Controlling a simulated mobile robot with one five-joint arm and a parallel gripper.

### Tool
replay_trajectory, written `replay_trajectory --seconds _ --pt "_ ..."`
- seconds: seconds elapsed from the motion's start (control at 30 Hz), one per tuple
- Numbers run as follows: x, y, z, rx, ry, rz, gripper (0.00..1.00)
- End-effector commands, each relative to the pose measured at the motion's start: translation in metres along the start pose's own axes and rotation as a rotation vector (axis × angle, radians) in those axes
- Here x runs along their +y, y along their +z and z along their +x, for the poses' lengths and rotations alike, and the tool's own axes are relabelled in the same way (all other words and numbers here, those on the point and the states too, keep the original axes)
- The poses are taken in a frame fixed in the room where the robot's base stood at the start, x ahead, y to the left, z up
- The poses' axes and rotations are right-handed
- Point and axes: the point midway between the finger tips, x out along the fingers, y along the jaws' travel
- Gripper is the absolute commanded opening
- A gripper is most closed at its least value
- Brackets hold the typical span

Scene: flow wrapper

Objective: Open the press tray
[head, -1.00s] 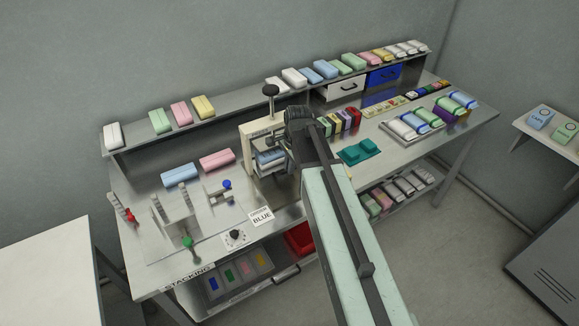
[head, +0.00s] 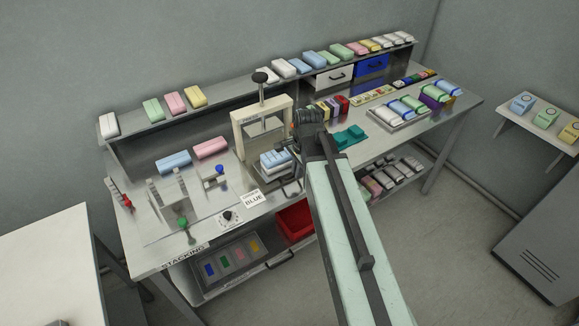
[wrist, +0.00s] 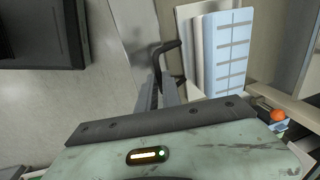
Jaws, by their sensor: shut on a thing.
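The press (head: 240,134) is a cream frame with a black knob (head: 260,77) on top. Its tray (head: 270,178) is slid out toward the table's front edge, carrying a stack of blue and white packs (head: 275,160) in front of the frame. The stack also shows close up in the wrist view (wrist: 228,55). My gripper (wrist: 163,80) is shut on the dark tray handle (wrist: 168,47), just in front of the stack. In the head view my arm partly hides the fingers.
A card reading BLUE (head: 253,198) and a dial (head: 229,217) lie left of the tray. A red bin (head: 294,221) stands below the table edge. Floor in front is free.

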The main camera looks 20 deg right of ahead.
Motion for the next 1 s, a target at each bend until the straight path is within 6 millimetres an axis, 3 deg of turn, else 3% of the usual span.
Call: replay_trajectory --seconds 0.1,0.4,0.43,0.5,0.83,1.0 --pt "0.016 0.002 -0.003 -0.001 0.001 0.001 0.00" --pt "0.016 0.001 -0.003 0.001 0.000 -0.001 0.00" --pt "0.016 0.001 -0.003 0.001 0.000 -0.001 0.14" --pt "0.016 0.001 -0.003 0.001 0.000 -0.001 0.31" --pt "0.016 0.002 -0.005 0.001 0.000 -0.002 0.31" --pt "0.015 0.002 -0.021 0.001 0.000 -0.002 0.31"
